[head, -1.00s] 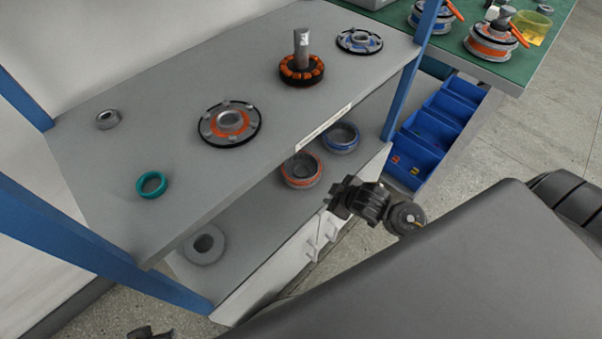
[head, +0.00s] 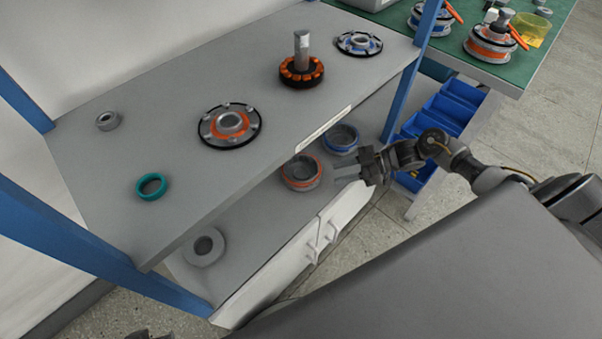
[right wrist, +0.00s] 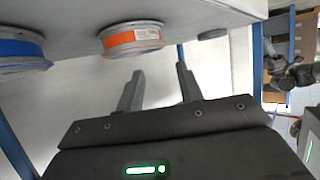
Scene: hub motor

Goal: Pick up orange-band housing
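The orange-band housing (head: 301,172), a grey round cup with an orange ring, sits on the lower shelf. My right gripper (head: 347,175) is just right of it in the head view, fingers pointing at it and apart from it. In the right wrist view the two fingers (right wrist: 160,88) are spread with nothing between them, and the orange-band housing (right wrist: 132,38) shows beyond the fingertips, nearer the left one. A dark part at the bottom edge of the head view looks like my left gripper (head: 148,333); its fingers cannot be made out.
A blue-band housing (head: 341,139) stands close behind the orange one, and a grey ring (head: 204,246) lies at the shelf's near end. The upper shelf (head: 200,180) overhangs them, carrying motor parts and a teal ring (head: 151,187). Blue bins (head: 440,115) stand to the right.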

